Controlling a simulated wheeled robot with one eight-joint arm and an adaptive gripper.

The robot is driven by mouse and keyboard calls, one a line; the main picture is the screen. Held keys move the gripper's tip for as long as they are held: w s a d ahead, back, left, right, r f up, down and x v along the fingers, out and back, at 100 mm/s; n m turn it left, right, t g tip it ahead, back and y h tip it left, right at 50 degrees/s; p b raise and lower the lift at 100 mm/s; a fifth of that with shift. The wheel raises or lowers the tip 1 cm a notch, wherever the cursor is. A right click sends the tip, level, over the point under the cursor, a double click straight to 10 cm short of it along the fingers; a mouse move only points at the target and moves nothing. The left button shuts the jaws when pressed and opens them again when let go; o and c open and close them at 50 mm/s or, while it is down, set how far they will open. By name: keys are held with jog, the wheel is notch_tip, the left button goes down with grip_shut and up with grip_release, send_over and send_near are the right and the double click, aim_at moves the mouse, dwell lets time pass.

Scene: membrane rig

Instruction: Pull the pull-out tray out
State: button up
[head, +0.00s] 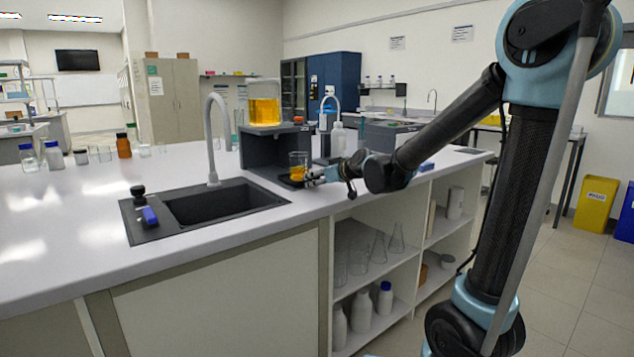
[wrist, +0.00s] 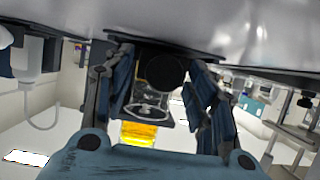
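The dark grey membrane rig (head: 256,149) stands on the white counter behind the sink. Its pull-out tray (head: 284,180) shows low at the rig's front, with a small beaker of orange liquid (head: 299,160) over it. My gripper (head: 318,176) is at the tray's front, just right of the beaker. In the wrist view, which looks upside down, a dark round knob (wrist: 165,72) lies between the two spread fingers of my gripper (wrist: 163,85), with gaps showing on both sides. How far the tray stands out is hard to tell.
A larger vessel of orange liquid (head: 264,105) sits on top of the rig. The black sink (head: 210,203) with its grey tap (head: 212,140) is at the left. Open shelves (head: 372,290) hold glassware below.

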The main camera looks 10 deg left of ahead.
jog(key=shift+s, duration=0.1)
jog(key=shift+v, duration=5.9)
jog(key=shift+d, duration=0.1)
jog(key=s+d+f+m+g+h, duration=0.2)
jog(key=s+d+f+m+h, duration=0.1)
jog(key=s+d+f, duration=0.4)
jog(key=s+d+f+m+g+h, duration=0.2)
jog(key=s+d+f, duration=0.6)
jog(key=d, duration=0.5)
jog(key=s+d+f+m+g+h, duration=0.2)
jog(key=s+d+f+m+h, duration=0.2)
jog(key=s+d+f, duration=0.3)
jog(key=s+d+h, duration=0.1)
jog(key=s+d, duration=0.1)
jog(key=d, duration=0.2)
jog(key=shift+s+f+m+g, duration=0.2)
jog(key=shift+f+m+g, duration=0.1)
jog(key=shift+g, duration=0.1)
jog(key=shift+w+f, duration=0.2)
jog(key=shift+w, duration=0.25)
